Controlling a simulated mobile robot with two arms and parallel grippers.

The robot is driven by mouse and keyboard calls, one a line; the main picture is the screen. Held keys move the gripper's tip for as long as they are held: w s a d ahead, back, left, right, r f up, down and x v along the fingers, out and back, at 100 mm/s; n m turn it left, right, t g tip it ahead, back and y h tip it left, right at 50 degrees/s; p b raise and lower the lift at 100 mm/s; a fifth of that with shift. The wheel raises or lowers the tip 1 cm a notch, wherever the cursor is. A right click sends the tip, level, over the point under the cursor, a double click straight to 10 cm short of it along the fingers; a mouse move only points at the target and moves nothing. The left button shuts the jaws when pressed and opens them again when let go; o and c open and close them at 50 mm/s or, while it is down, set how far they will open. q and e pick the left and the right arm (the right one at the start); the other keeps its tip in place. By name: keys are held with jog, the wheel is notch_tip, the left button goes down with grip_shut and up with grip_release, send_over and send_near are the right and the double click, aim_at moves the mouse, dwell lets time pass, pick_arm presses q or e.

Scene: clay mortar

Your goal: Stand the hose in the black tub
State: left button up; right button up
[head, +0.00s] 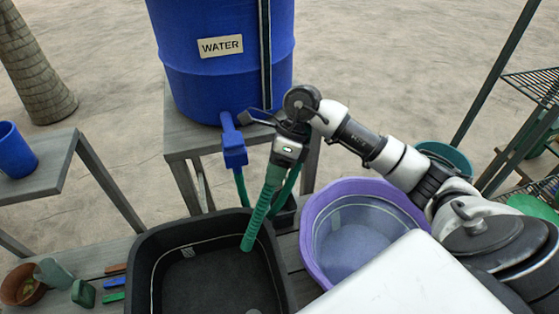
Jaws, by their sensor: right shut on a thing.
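My right gripper (278,163) points down and is shut on the green hose (262,212) near the back right corner of the black tub (140,268). The ribbed end of the hose hangs below the gripper, tilted down to the left, and overlaps the tub's inner back right side. I cannot tell whether it touches the tub. Another stretch of the hose runs down from the blue tap (234,148) and behind the tub's rim. The gripper's fingers are mostly hidden by its body and the hose. My left gripper is not in view.
A blue water barrel (228,88) stands on a grey wooden stand (185,143) behind the tub. A purple basin (318,210) sits right of the tub. A plant pot (18,288) and small tools lie left. A blue cup (15,152) stands on the left table.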

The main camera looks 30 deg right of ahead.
aim_at(265, 189)
jog(key=b+x, duration=0.2)
jog(key=x, duration=0.5)
jog(key=shift+a+f, duration=0.1)
jog(key=shift+f, duration=0.05)
jog(key=b+x, duration=0.4)
jog(key=x, duration=0.2)
jog(key=shift+f+b, duration=0.1)
jog(key=shift+b, duration=0.3)
jog(key=shift+b+x, duration=0.65)
jog(key=shift+x, duration=0.35)
jog(key=shift+a, duration=0.1)
jog(key=o, duration=1.7)
jog(key=p+v, duration=0.1)
jog(key=v, duration=0.1)
jog(key=p+v, duration=0.1)
jog(key=v, duration=0.2)
jog(key=shift+s+a+r, duration=0.1)
jog(key=shift+a+r, duration=0.1)
jog(key=shift+r, duration=0.05)
jog(key=shift+p+v, duration=1.4)
jog(key=shift+v, duration=1.45)
